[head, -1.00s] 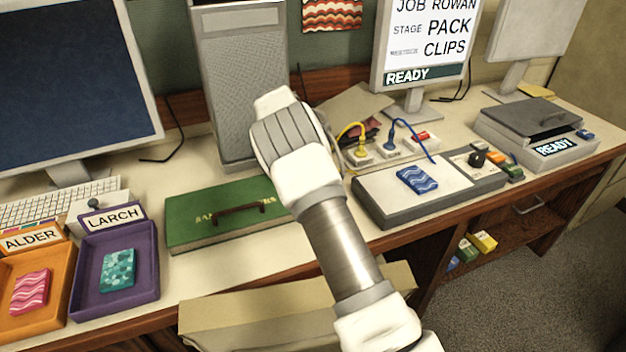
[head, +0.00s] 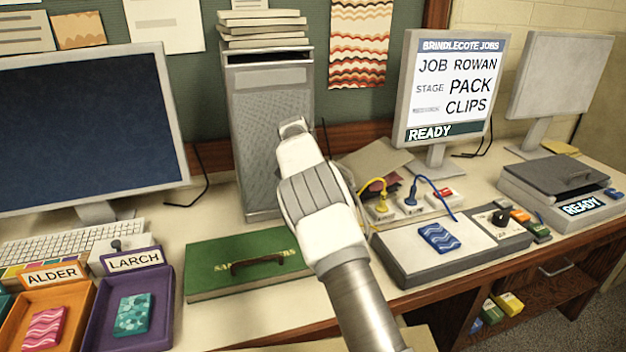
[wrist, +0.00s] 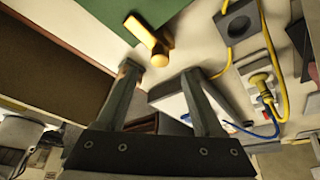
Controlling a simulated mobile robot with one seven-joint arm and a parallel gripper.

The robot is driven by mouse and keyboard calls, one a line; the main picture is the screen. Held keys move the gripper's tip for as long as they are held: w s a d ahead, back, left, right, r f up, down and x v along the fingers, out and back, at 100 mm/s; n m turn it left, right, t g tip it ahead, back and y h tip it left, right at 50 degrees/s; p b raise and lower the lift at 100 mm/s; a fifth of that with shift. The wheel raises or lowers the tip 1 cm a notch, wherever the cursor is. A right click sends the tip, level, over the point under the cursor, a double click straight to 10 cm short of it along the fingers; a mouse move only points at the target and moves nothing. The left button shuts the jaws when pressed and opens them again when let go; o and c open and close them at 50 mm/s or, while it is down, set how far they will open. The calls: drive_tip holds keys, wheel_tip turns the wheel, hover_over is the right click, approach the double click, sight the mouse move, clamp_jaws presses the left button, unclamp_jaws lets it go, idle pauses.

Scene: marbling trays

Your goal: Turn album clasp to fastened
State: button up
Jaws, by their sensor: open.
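The green album (head: 215,272) lies on the desk in the head view, with a dark handle along its front. My arm covers the area just past its right end. In the wrist view a green corner (wrist: 150,12) shows at the top, and a brass clasp-like piece (wrist: 146,36) with a rounded knob lies by its edge. My gripper (wrist: 160,76) is open and empty, its two fingers apart. The brass piece appears just beyond the fingertips, nearer the left one; I cannot tell whether they touch.
A grey-edged pad with a blue patterned sheet (head: 439,237) lies right of my arm. Behind it, yellow (head: 381,207) and blue (head: 411,199) plugs have loose cables. A tall grey tower (head: 272,130) stands behind the album. Orange and purple (head: 112,327) trays stand at left.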

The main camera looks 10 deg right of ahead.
drive_tip(key=p+v, duration=0.9)
drive_tip(key=v, duration=0.2)
idle(0.4)
